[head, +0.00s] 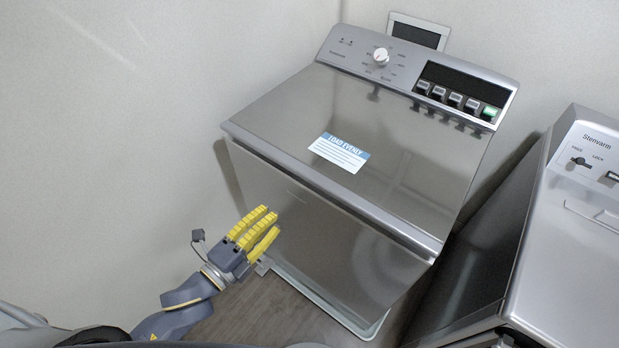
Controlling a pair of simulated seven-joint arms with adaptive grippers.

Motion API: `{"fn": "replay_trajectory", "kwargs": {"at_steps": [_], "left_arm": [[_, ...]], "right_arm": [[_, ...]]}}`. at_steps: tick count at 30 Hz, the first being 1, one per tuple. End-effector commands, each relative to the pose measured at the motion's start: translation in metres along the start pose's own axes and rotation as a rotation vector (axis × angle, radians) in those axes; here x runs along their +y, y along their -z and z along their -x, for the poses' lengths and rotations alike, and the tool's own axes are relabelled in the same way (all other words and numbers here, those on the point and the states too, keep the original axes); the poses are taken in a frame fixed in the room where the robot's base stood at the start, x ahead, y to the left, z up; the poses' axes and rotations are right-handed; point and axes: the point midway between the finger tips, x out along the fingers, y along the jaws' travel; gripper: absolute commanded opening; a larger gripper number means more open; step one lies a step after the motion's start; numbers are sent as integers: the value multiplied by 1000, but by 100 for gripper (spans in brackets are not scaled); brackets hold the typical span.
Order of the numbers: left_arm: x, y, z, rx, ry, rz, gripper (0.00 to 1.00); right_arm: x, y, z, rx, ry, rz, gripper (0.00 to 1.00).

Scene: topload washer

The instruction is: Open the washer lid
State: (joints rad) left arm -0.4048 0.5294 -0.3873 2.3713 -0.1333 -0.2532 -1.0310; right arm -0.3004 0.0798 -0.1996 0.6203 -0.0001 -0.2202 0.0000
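The topload washer (330,262) stands in the middle of the head view, tilted in the picture. Its steel lid (410,140) lies flat and shut on top, with a blue-and-white label on it. The lid's front edge runs from the left corner down to the right corner. My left gripper (270,223), with yellow fingers, is in front of the washer's front face, below the lid's front edge at the lower left. Whether it touches the face cannot be told. Its fingers lie close together and I see nothing held. My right gripper is not in view.
The control panel (415,75) with a white knob and several buttons is behind the lid. A second appliance (575,240) stands close on the right. A wall (120,130) fills the left. Some wooden floor (265,310) shows below the washer.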

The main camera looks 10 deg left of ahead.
Motion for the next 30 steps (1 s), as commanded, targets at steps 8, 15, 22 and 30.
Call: {"fn": "replay_trajectory", "kwargs": {"at_steps": [8, 15, 22, 30], "left_arm": [[-1, 0, -41, 0, 3, 0, 28], [-1, 0, -79, 0, 3, 1, 28], [-1, 0, -116, 0, 2, 2, 28], [0, 0, -145, 0, 1, 2, 28]], "right_arm": [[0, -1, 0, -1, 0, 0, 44], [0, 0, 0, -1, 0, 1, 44], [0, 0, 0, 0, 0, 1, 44], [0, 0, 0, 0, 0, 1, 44]]}}
